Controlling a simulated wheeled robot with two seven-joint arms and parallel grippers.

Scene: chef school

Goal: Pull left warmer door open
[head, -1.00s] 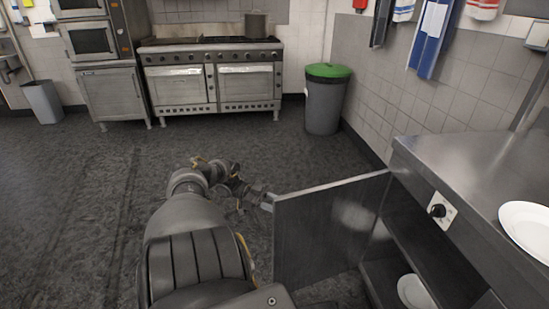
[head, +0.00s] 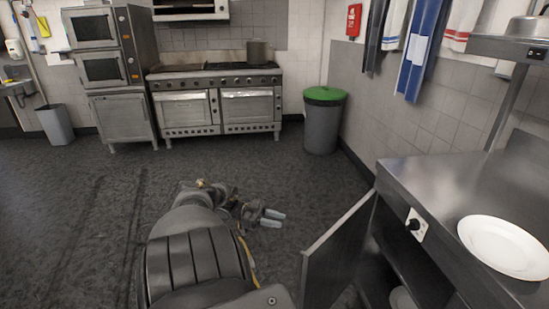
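The left warmer door (head: 340,252) is a flat steel panel on the front of the steel warmer (head: 405,178) at the right. It stands swung well out, with its free edge towards me and the dark inside of the warmer partly showing. My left gripper (head: 277,219) is left of the door, with a gap in the picture between its fingertips and the free edge. Its two pale fingertips are apart with nothing between them. The lower part of the door is cut off by the picture's bottom edge. My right gripper is not in view.
A white plate (head: 502,246) lies on the warmer's top, and another (head: 401,299) shows partly inside. A green-lidded bin (head: 323,122) stands beyond, near the ovens (head: 218,107). The floor (head: 110,220) at left is clear.

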